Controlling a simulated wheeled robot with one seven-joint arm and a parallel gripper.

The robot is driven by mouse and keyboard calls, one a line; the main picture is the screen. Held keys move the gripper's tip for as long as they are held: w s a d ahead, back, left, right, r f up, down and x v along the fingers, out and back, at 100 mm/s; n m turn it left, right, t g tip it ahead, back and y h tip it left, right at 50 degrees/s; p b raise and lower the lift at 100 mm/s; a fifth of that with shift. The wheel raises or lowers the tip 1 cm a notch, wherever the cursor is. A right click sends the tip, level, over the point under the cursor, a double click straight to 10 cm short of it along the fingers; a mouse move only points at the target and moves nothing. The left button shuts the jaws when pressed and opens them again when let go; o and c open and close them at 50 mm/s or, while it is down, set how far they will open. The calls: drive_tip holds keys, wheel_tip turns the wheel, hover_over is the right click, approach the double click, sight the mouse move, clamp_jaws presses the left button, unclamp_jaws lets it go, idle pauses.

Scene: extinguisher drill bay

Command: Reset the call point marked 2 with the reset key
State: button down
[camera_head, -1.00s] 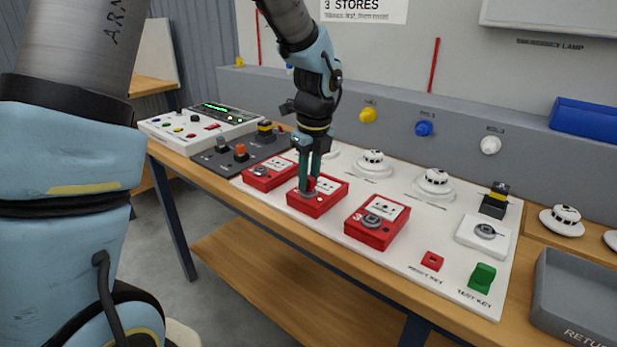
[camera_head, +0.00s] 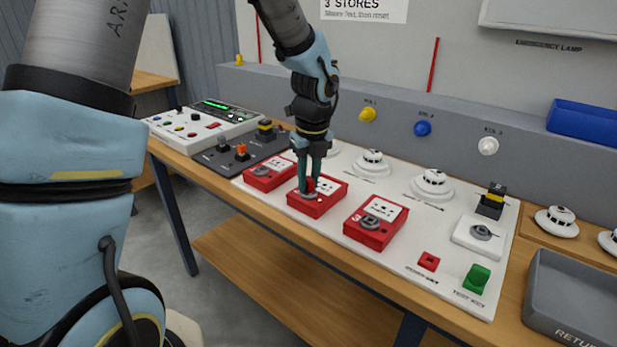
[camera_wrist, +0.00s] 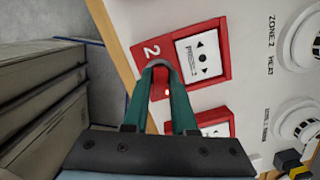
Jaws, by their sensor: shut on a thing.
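The call point marked 2 (camera_head: 318,208) is a red box in the middle of a row of three on the white board. Its "2" label and white arrow plate show in the wrist view (camera_wrist: 168,48). My gripper (camera_head: 309,190) points down at the box's round keyhole, its green fingers shut on the red reset key (camera_wrist: 161,82). The key shows only partly between the fingers, at the keyhole; how deep it sits is hidden. The spot labelled reset key (camera_head: 429,262) holds a red square with a dark centre.
Red call points stand close on the left (camera_head: 268,178) and right (camera_head: 374,228), the right one marked 3. White detectors (camera_head: 433,184) sit behind. A green test key (camera_head: 477,278) is at front right, beside a grey return tray (camera_head: 575,300).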

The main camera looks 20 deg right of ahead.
drive_tip(key=shift+m+h+p, duration=0.3)
drive_tip(key=shift+m+p, duration=2.2)
drive_tip(key=shift+p, duration=0.5)
drive_tip(key=shift+m+h+p, duration=0.3)
drive_tip(key=shift+m+p, duration=1.8)
drive_tip(key=shift+p, duration=0.15)
idle(0.6)
drive_tip(key=shift+n+b, duration=0.35)
drive_tip(key=shift+n, duration=1.85)
drive_tip(key=shift+b, duration=0.3)
